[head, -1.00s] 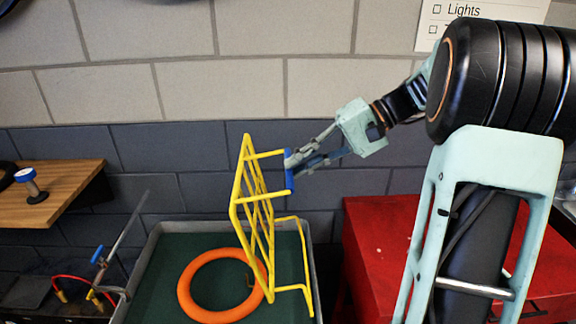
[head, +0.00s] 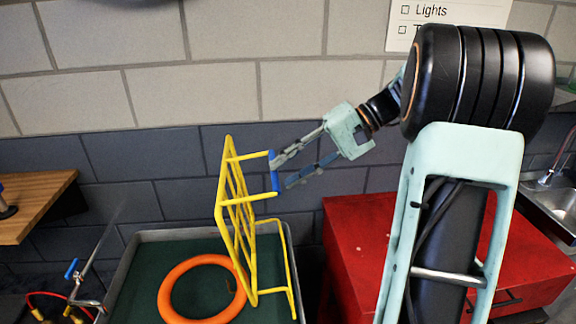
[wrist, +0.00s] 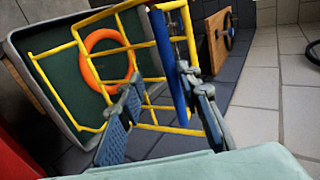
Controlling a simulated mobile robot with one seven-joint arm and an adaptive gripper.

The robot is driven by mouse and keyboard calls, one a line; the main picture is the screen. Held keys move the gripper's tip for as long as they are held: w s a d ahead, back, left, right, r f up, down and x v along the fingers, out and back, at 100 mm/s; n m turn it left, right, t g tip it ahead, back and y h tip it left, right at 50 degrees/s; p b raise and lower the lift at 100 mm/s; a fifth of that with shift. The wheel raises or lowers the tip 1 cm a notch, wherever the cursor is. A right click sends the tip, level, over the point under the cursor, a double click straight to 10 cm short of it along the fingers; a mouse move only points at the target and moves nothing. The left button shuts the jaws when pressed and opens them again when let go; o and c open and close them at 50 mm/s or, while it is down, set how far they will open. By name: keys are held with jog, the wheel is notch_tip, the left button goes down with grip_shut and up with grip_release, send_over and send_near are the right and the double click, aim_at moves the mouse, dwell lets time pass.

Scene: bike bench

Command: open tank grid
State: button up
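The yellow tank grid (head: 238,215) stands raised, nearly upright, over the grey tank (head: 112,290) with its dark green inside. A blue handle (head: 275,172) sits on the grid's upper bar. My gripper (head: 281,170) is at this handle with its fingers spread. The upper finger is close to the handle and the lower finger stands apart from it. In the wrist view my gripper (wrist: 163,115) is open, with the blue handle (wrist: 168,65) between the fingers, close to the right one. I cannot tell whether that finger touches it.
An orange ring (head: 166,303) lies in the tank. A red cabinet (head: 350,240) stands to the right, with a sink (head: 555,205) beyond. A wooden shelf (head: 35,195) and a blue-handled valve (head: 71,268) are at the left. A brick wall is close behind.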

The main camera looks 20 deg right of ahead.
jog(key=shift+a+r, duration=0.1)
jog(key=shift+r, duration=0.05)
dwell(0.3)
jog(key=v, duration=1.2)
jog(key=shift+w+a, duration=0.15)
